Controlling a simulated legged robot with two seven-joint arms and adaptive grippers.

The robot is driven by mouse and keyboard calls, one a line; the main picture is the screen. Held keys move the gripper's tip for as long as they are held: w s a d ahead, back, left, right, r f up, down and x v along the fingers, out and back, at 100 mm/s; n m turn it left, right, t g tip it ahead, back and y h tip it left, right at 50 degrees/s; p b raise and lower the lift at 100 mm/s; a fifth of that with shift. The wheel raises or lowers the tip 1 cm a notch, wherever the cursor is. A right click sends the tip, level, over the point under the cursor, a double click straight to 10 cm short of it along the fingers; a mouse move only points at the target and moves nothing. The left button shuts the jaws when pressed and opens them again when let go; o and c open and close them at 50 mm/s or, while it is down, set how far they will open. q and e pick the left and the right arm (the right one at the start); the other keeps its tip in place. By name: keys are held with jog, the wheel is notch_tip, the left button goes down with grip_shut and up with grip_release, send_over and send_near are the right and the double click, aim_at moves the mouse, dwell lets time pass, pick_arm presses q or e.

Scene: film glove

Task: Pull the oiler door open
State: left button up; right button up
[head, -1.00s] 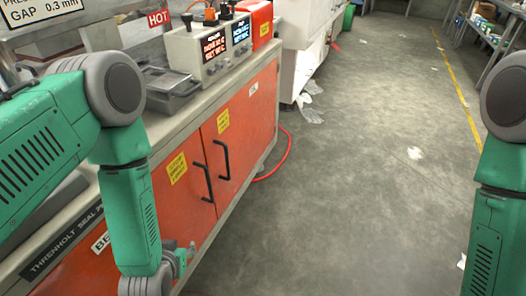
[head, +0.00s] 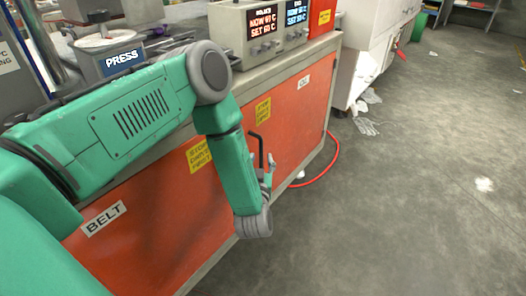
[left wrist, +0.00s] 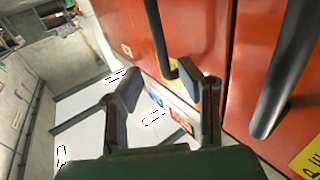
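The oiler door (head: 300,118) is the orange right-hand door of the cabinet, with a small white label; it looks shut. Its black bar handle (head: 259,147) shows just beyond my left gripper (head: 269,172). In the left wrist view my left gripper (left wrist: 168,88) is open, its two dark fingers apart. The lower end of a black handle (left wrist: 159,38) lies in line with the gap between the fingertips, close to the right finger; I cannot tell if they touch. A second handle (left wrist: 288,70) is at the right, past the door seam. My right gripper is out of view.
The left cabinet door, beside the BELT label (head: 104,218), is partly hidden by my left arm. A control box (head: 262,35) stands on the counter. A red hose (head: 333,158) curves on the floor by the cabinet.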

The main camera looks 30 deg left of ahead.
aim_at(261, 149)
pick_arm(q)
jog(key=b+x, duration=0.1)
jog(key=x, duration=0.5)
jog(key=shift+s+a, duration=0.1)
jog(key=shift+a, duration=0.1)
jog(key=shift+d, duration=0.15)
grip_shut()
